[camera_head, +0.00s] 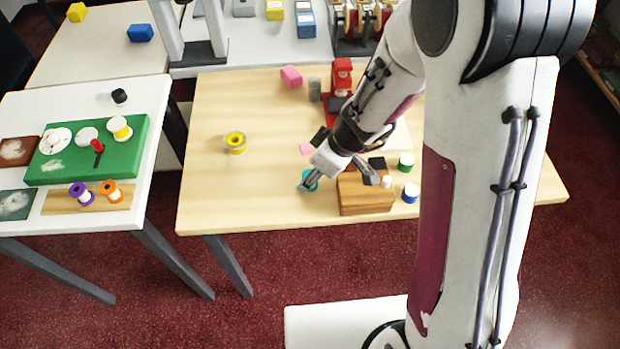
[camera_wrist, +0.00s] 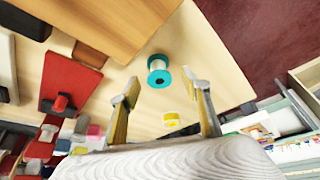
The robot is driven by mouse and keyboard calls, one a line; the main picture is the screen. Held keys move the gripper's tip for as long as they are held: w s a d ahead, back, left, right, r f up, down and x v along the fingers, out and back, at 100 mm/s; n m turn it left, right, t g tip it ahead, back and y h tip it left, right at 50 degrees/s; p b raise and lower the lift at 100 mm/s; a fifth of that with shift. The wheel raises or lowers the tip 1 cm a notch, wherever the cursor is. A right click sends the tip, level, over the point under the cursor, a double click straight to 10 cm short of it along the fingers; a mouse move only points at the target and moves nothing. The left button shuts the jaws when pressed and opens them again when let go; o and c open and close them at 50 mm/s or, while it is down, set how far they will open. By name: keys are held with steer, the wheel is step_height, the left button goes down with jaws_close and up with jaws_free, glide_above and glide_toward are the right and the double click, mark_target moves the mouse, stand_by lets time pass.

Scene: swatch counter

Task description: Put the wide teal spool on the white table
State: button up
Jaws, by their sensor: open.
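The teal spool (camera_head: 311,178) lies on the light wooden table, at the left side of a wooden block, partly hidden by a finger of my gripper. In the wrist view the spool (camera_wrist: 159,71) has teal flanges and a pale middle, and sits a little beyond my fingertips. My gripper (camera_head: 337,182) is open and empty, with its fingers spread near the spool and block; it also shows in the wrist view (camera_wrist: 166,90). The white table (camera_head: 75,105) stands at the left, apart from the wooden table.
The wooden block (camera_head: 365,202) is close to my gripper. Green (camera_head: 406,161) and blue (camera_head: 410,191) spools stand to its right, a yellow spool (camera_head: 235,142) to the left. A green mat (camera_head: 60,172) and a wooden strip (camera_head: 62,203) holding spools occupy much of the white table.

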steer(key=shift+x, duration=1.2)
steer(key=c, duration=1.1)
steer(key=shift+r, duration=0.25)
steer(key=shift+r, duration=4.75)
steer(key=shift+m, duration=0.3)
